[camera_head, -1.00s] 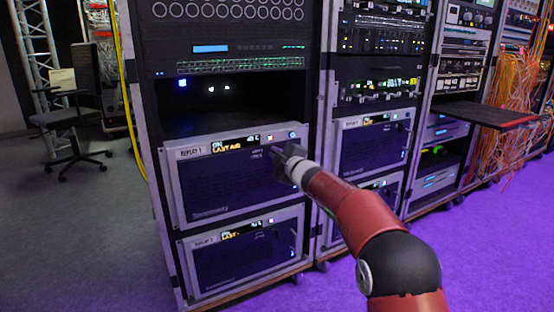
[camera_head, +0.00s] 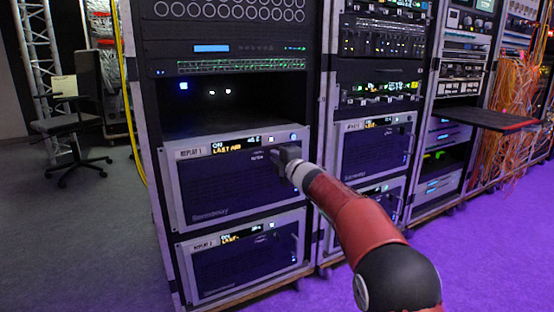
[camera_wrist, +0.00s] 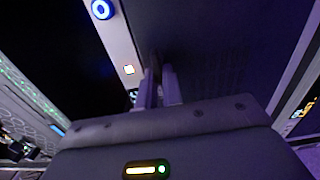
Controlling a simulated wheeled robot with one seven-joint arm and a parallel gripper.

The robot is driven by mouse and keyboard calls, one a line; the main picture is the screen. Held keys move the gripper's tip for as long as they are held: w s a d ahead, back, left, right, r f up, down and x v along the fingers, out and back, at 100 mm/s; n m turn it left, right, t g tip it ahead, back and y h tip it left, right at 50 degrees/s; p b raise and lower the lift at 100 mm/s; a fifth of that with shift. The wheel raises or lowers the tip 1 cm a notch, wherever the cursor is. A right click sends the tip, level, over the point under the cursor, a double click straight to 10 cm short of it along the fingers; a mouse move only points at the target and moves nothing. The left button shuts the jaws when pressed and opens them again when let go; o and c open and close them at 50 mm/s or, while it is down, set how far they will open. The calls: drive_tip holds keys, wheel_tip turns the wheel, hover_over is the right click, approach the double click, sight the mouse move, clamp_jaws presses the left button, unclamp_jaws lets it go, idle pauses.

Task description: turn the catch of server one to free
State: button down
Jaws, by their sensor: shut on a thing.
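Server one is the unit labelled REPLAY 1 (camera_head: 225,195), with a dark front, a light frame and an amber display reading ON and LAST AID. My gripper (camera_head: 280,160) is at the upper right of its front, just below the lit buttons. In the wrist view, my gripper's two narrow fingers (camera_wrist: 158,90) are close together against the dark front, beside the light strip with the lit buttons. They are shut on a small part there, which I take to be the catch. The fingers hide it, so its angle cannot be told.
A second unit, REPLAY 2 (camera_head: 245,260), sits directly below. Another rack with similar units (camera_head: 372,150) stands close on the right. A dark shelf (camera_head: 490,117) juts out farther right. A chair (camera_head: 70,125) stands at the left. The floor in front is clear.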

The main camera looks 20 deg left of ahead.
drive_tip(key=shift+f, duration=0.1)
drive_tip(key=c, duration=1.6)
unclamp_jaws()
drive_tip(key=shift+o, duration=0.2)
drive_tip(key=v, duration=0.7)
drive_tip(key=shift+s+d, duration=0.2)
drive_tip(key=shift+s, duration=0.05)
